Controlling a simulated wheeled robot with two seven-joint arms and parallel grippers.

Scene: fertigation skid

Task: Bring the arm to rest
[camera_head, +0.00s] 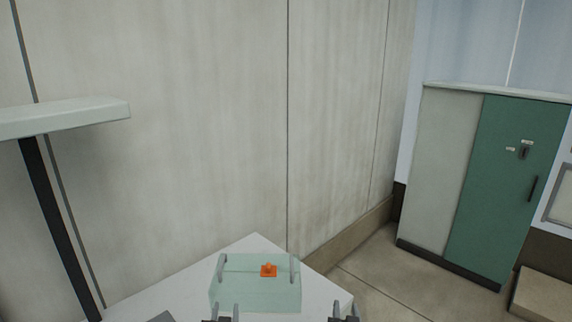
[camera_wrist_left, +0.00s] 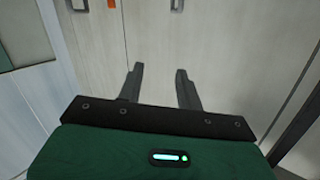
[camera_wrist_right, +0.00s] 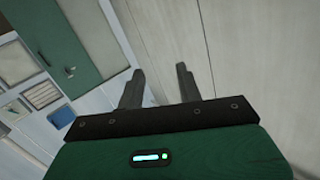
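My left gripper (camera_head: 222,318) shows at the bottom edge of the head view, in front of the pale green box. In the left wrist view its two fingers (camera_wrist_left: 158,74) stand apart with nothing between them. My right gripper (camera_head: 345,314) shows at the bottom edge, near the right corner of the white table. In the right wrist view its fingers (camera_wrist_right: 160,70) are also apart and empty. Most of both arms lies outside the head view.
A pale green box (camera_head: 255,297) with grey upright handles stands on a white table (camera_head: 255,243); a small orange piece (camera_head: 268,270) shows at it. A pale shelf (camera_head: 65,118) on a dark post is at left.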

